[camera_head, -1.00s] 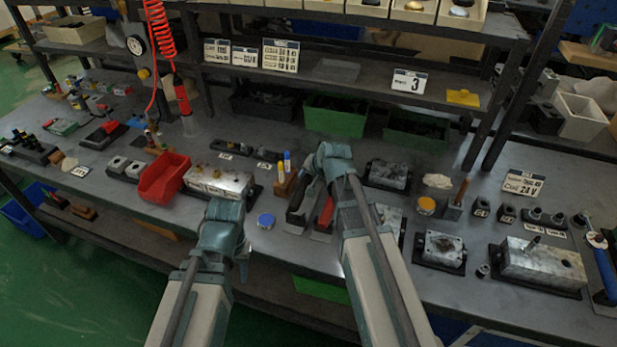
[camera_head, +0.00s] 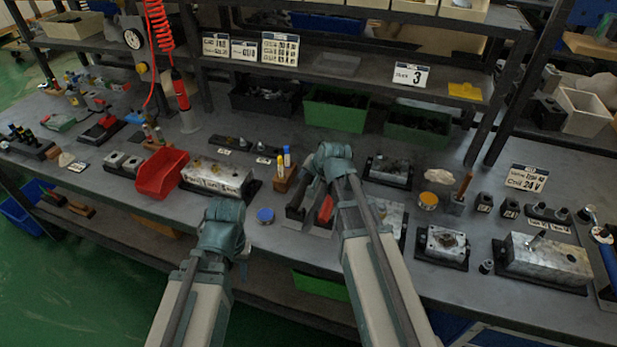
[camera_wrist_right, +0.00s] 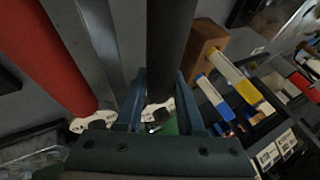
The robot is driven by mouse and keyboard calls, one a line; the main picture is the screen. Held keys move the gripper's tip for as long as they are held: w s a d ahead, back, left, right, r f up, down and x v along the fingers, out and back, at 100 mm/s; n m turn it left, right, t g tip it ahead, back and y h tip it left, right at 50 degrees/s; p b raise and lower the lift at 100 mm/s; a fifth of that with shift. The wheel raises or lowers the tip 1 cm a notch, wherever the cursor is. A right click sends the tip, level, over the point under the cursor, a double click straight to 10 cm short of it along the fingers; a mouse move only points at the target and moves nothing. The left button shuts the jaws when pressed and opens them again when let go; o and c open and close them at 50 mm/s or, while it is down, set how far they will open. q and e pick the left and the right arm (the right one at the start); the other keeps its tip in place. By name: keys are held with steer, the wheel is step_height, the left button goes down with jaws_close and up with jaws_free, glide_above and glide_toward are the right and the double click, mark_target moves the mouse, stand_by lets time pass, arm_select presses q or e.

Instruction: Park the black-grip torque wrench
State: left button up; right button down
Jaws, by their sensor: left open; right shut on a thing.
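The black-grip torque wrench (camera_head: 295,211) is by the front edge of the bench, partly hidden by my right arm. My right gripper (camera_head: 309,183) is shut on its black grip; in the right wrist view the black grip (camera_wrist_right: 168,45) stands between the two fingers (camera_wrist_right: 163,112). A red-grip wrench (camera_head: 325,210) is just to the right of it; its red grip (camera_wrist_right: 58,55) is left of the fingers in the wrist view. My left gripper (camera_head: 242,262) is open and empty in front of the bench edge. The wrench's lower end is mostly hidden.
A wooden block with blue and yellow markers (camera_head: 285,176) stands close behind the wrenches. A metal valve block (camera_head: 217,177) and a red bin (camera_head: 161,172) are to the left. More valve blocks (camera_head: 441,245) stand to the right.

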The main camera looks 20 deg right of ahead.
steer(key=shift+f+b, duration=0.7)
steer(key=shift+f, duration=0.1)
steer(key=shift+c, duration=2.2)
jaws_free()
steer(key=shift+s+r, duration=0.1)
steer(key=p+v, duration=1.1)
steer(key=v, duration=0.2)
steer(key=shift+s+r, duration=0.2)
steer(key=shift+r, duration=0.05)
